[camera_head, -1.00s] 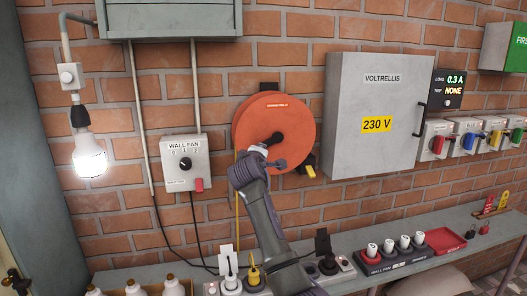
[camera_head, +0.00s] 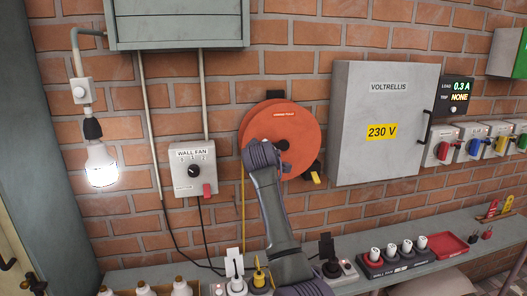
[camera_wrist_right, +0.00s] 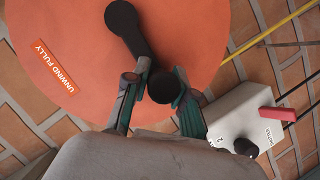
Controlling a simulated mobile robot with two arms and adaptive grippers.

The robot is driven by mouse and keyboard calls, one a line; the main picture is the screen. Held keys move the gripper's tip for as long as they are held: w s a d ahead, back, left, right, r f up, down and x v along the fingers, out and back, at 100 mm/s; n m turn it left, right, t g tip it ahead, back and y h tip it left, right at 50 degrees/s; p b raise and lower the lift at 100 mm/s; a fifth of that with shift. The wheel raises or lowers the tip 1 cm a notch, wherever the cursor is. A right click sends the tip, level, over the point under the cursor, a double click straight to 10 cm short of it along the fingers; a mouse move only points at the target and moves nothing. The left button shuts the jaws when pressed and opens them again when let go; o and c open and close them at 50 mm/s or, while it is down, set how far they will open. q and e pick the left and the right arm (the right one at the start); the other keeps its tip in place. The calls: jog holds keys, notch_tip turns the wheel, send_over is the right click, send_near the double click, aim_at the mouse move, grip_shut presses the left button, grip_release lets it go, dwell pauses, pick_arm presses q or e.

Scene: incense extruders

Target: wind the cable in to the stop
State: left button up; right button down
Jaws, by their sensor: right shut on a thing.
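The orange cable reel (camera_head: 300,135) is mounted on the brick wall, and its face with an "UNWIND FULLY" label (camera_wrist_right: 58,65) fills the upper left of the right wrist view. A black crank arm (camera_wrist_right: 126,30) crosses the face to a round black handle (camera_wrist_right: 162,88). My right gripper (camera_wrist_right: 160,82) is shut on this handle, one finger on each side. In the head view my right wrist hides the handle and part of the crank. The yellow cable (camera_head: 243,205) hangs down from the reel's left side. I cannot make out a stop on it. My left gripper is out of view.
A wall fan switch box (camera_head: 194,168) is left of the reel, and a grey 230 V cabinet (camera_head: 390,95) is to its right. A yellow-tipped lever (camera_head: 316,178) sits at the reel's lower right. Below, a shelf (camera_head: 440,258) carries plugs and a red tray (camera_head: 449,244).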

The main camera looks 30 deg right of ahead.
jog(key=c, duration=0.9)
grip_release()
jog(key=v, duration=1.2)
